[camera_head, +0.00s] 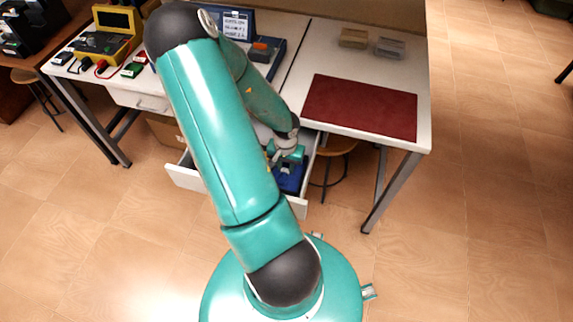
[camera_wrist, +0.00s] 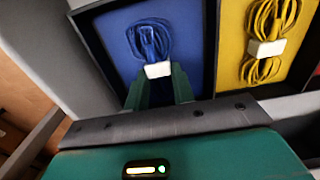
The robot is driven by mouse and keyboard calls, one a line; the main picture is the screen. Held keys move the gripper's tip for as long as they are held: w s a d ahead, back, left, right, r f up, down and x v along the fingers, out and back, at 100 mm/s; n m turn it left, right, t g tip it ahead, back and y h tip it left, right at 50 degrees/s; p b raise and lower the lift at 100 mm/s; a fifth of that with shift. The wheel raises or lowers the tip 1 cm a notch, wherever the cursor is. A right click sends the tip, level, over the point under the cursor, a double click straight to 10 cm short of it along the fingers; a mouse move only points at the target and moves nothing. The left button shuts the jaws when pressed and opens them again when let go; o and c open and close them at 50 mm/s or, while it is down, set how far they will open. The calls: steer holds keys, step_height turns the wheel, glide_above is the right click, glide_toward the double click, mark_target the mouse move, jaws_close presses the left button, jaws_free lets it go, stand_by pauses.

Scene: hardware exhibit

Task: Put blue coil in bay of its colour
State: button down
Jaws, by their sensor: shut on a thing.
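The blue coil (camera_wrist: 147,38) is a looped blue cable with a white band (camera_wrist: 158,70). In the wrist view it is over the blue bay (camera_wrist: 192,35) of the open drawer, within that bay's outline. My gripper (camera_wrist: 159,85) is shut on the coil at its white band, with a green finger on each side. I cannot tell whether the coil touches the bay floor. In the head view my gripper (camera_head: 287,158) is down at the open drawer (camera_head: 184,178); the blue bay (camera_head: 289,182) shows partly, and my arm hides much of the drawer.
A yellow bay (camera_wrist: 230,50) beside the blue one holds a yellow coil (camera_wrist: 268,25). Dark dividers separate the bays. The white workbench (camera_head: 340,45) above carries a red mat (camera_head: 362,106), two small boxes and a yellow case (camera_head: 105,35). A stool (camera_head: 335,150) stands under the bench.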

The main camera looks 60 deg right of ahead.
mark_target(286, 167)
steer(key=c, duration=1.2)
jaws_free()
steer(key=shift+w, duration=0.1)
step_height(286, 167, up, 12)
steer(key=w+a+r+n+t+y, duration=0.15)
steer(key=w+a+r+n, duration=0.25)
steer(key=w+a+r, duration=0.4)
steer(key=w+a+r+n+t+y, duration=0.1)
steer(key=w+a+r+n+t, duration=0.1)
steer(key=w+a+r+n, duration=0.65)
steer(key=shift+s+a+r+n+t+h, duration=0.5)
steer(key=shift+s+a+r, duration=0.55)
steer(key=shift+a+r, duration=1.55)
steer(key=shift+s+a+r+n+t+h, duration=0.3)
steer(key=shift+s+a+r+n, duration=0.85)
steer(key=shift+a, duration=2.75)
steer(key=shift+s+a+r+n+t+h, duration=0.35)
steer(key=shift+s+a+r, duration=0.55)
steer(key=shift+a+r, duration=1.8)
